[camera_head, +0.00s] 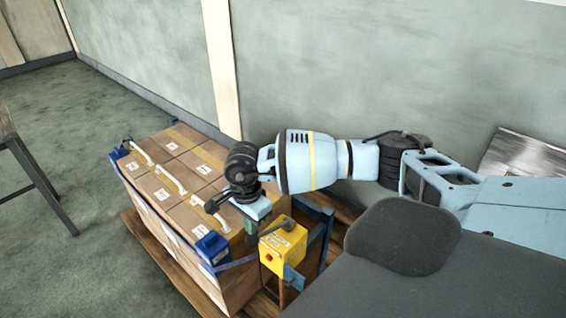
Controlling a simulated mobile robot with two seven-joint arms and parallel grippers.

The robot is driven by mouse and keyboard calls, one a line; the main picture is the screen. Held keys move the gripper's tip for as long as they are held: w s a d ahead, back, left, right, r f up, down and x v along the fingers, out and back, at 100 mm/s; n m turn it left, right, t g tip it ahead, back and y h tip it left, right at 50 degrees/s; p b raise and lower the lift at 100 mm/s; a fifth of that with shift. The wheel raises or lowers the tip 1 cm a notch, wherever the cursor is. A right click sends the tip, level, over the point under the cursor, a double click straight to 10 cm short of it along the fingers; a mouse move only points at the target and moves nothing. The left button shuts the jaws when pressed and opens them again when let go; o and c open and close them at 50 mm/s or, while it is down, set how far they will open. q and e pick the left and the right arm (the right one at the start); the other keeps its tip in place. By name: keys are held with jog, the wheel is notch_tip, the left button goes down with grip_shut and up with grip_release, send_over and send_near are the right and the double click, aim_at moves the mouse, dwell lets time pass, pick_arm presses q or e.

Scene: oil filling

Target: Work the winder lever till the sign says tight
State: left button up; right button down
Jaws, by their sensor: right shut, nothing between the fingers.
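A yellow winder box (284,248) stands at the near right corner of a load of cartons. A dark grey lever (278,228) lies across its top. Small print on the box is too small to read, and I cannot make out a sign that says tight. My right gripper (250,228) points down just left of the lever, above the edge of the cartons. It is shut and empty, and I cannot tell whether it touches the lever. My left gripper is not in view.
The strapped cartons (180,215) sit on a wooden pallet (170,265), with white handles on top and blue corner pieces, one at the near corner (212,250). A blue frame (320,240) stands right of the winder. A wall (350,70) rises behind; the floor at left is mostly clear.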

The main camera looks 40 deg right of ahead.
dwell(0.4)
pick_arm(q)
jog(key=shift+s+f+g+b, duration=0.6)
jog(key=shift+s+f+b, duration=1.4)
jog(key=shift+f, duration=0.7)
pick_arm(e)
jog(key=shift+a+f, duration=0.85)
jog(key=shift+f, duration=3.9)
jog(key=r+p, duration=0.2)
jog(key=r, duration=0.2)
jog(key=d+r+p, duration=0.1)
jog(key=r+p, duration=0.1)
jog(key=r, duration=0.3)
jog(key=d+r+p, duration=0.1)
jog(key=r+p, duration=0.1)
jog(key=r, duration=0.2)
jog(key=shift+r, duration=0.25)
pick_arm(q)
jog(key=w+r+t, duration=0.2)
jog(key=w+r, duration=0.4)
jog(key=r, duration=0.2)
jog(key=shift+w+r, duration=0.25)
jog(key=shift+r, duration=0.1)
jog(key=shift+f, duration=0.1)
pick_arm(e)
jog(key=shift+d, duration=0.1)
